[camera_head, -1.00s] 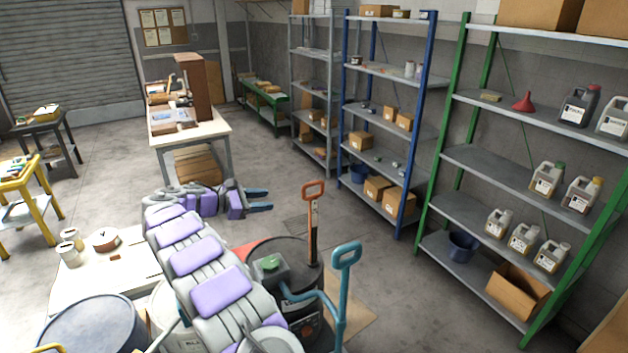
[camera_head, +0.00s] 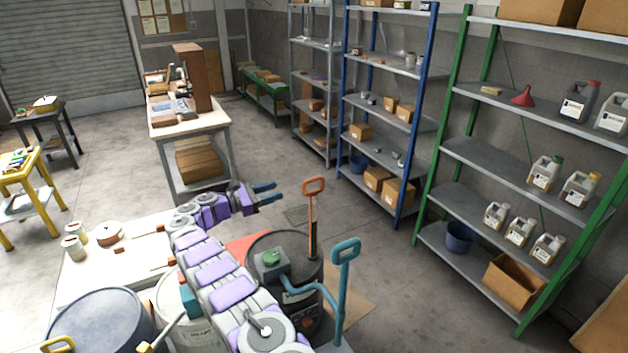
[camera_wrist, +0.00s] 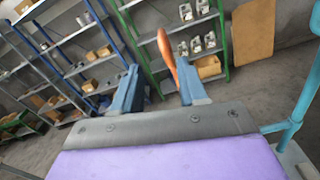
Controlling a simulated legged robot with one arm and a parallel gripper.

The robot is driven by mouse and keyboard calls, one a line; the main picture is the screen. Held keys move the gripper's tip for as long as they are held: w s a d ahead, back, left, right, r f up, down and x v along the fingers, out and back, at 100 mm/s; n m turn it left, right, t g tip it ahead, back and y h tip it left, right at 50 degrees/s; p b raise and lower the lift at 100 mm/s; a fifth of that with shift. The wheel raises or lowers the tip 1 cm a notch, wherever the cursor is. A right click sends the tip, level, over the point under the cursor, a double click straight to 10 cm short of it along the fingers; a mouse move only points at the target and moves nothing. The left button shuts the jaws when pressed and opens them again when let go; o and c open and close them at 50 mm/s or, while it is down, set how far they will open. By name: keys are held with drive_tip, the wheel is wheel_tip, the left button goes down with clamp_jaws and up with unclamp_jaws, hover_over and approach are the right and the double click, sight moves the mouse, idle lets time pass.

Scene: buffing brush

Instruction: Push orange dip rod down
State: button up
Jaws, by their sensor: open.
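The orange dip rod (camera_head: 313,215) stands upright on the dark drum (camera_head: 255,240), with its orange loop handle at the top. In the wrist view the orange rod (camera_wrist: 166,54) appears just beyond my fingers, near the right one, and seems apart from them. My gripper (camera_head: 268,193) is open, with its blue fingers spread, to the left of the handle in the head view. My gripper also shows in the wrist view (camera_wrist: 152,90) with nothing between its fingers. Part of the drum is hidden behind my arm.
A teal pump handle (camera_head: 345,255) stands to the right of the dip rod. A green shelf (camera_head: 465,150) and a blue shelf (camera_head: 390,125) stand behind. A white-topped bench (camera_head: 195,120) is at the back left. The floor between has free room.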

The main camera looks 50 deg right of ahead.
sight(314, 179)
drive_tip(key=x, duration=1.5)
drive_tip(key=shift+d+f+p, duration=0.15)
drive_tip(key=shift+d+p, duration=0.15)
drive_tip(key=shift+d, duration=0.1)
drive_tip(key=shift+s, duration=0.1)
drive_tip(key=shift+s+a, duration=0.1)
drive_tip(key=shift+a, duration=0.1)
clamp_jaws()
